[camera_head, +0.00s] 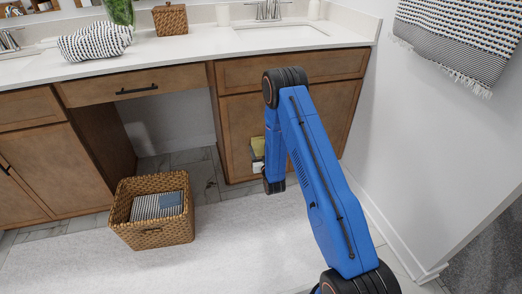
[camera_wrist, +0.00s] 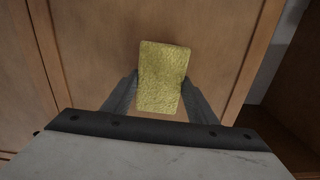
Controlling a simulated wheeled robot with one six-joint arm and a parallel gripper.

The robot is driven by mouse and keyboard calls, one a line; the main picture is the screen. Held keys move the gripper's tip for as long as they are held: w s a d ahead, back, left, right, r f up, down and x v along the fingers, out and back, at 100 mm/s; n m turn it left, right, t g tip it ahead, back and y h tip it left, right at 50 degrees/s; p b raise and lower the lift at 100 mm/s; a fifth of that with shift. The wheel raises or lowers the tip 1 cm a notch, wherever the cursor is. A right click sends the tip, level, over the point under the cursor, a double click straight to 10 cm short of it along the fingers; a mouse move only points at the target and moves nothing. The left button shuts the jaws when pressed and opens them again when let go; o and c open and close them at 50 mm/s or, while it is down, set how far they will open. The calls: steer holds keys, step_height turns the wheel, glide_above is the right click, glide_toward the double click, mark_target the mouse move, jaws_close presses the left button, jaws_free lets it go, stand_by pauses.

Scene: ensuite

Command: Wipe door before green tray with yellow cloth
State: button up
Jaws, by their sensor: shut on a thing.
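The yellow cloth (camera_wrist: 163,70) is a textured rectangular pad held between the two fingers of my gripper (camera_wrist: 160,86), which is shut on it. In the head view the cloth (camera_head: 257,146) shows only partly, beside my blue arm. It is in front of the brown wooden cabinet door (camera_head: 238,118) under the sink. In the wrist view the door (camera_wrist: 95,40) fills the background behind the cloth. I cannot tell whether the cloth touches the door. No green tray shows in either view.
A wicker basket (camera_head: 122,218) with folded striped cloths stands on the floor at left, near an open knee space. The white counter (camera_head: 190,45) holds a rolled towel (camera_head: 95,41) and a small wicker box (camera_head: 170,20). A white wall (camera_head: 410,130) rises at right.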

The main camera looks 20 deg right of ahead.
steer(key=shift+s+a, duration=0.1)
steer(key=shift+a, duration=3)
steer(key=shift+s, duration=3.05)
steer(key=shift+s, duration=0.1)
steer(key=s, duration=0.2)
steer(key=shift+s, duration=0.4)
